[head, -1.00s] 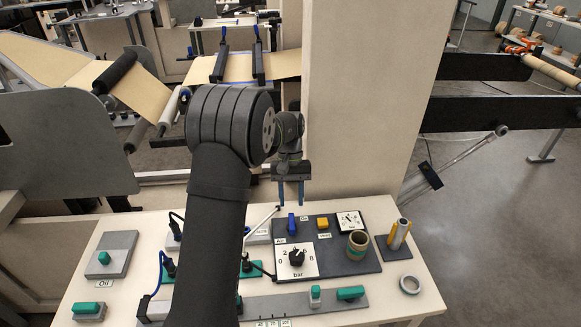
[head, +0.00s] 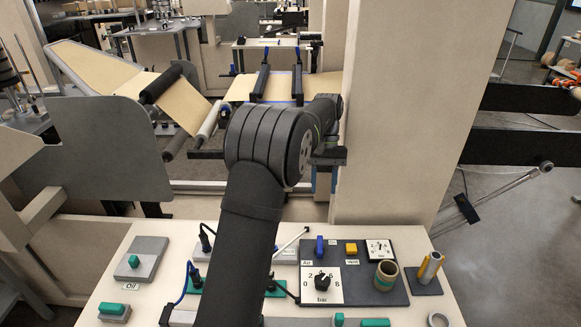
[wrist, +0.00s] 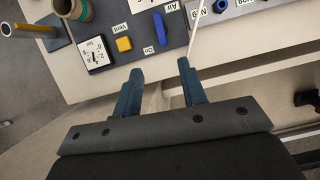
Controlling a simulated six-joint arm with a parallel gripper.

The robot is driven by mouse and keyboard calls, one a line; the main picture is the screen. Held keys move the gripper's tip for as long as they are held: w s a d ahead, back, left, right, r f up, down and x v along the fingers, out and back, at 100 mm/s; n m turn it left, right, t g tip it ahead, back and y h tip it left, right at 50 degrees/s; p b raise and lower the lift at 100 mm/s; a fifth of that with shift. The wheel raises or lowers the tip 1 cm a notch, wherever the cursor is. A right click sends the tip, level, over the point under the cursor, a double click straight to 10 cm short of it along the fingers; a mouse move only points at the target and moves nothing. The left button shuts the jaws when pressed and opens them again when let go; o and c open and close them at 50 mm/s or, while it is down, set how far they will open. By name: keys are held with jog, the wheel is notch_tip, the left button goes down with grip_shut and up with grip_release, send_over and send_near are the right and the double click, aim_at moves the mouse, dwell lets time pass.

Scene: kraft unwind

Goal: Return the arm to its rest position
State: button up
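My gripper (wrist: 158,90) shows in the wrist view with its two blue fingers apart and nothing between them. It is held beyond the panel's far edge, over the gap by the pillar.
A beige pillar (head: 390,110) stands close to the right of my gripper. The kraft web (head: 185,105) runs over rollers behind. A thin pale rod (head: 291,242) leans near the panel.

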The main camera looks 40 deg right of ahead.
aim_at(321, 243)
jog(key=x, duration=1.7)
jog(key=shift+s+f, duration=0.1)
jog(key=shift+f, duration=0.15)
jog(key=shift+r, duration=0.1)
jog(key=v, duration=1.7)
jog(key=x, duration=1.7)
jog(key=m+t, duration=0.1)
jog(key=m, duration=0.2)
jog(key=shift+s+m+y, duration=0.1)
jog(key=shift+m+y, duration=0.3)
jog(key=shift+m+t, duration=0.9)
jog(key=shift+m, duration=1)
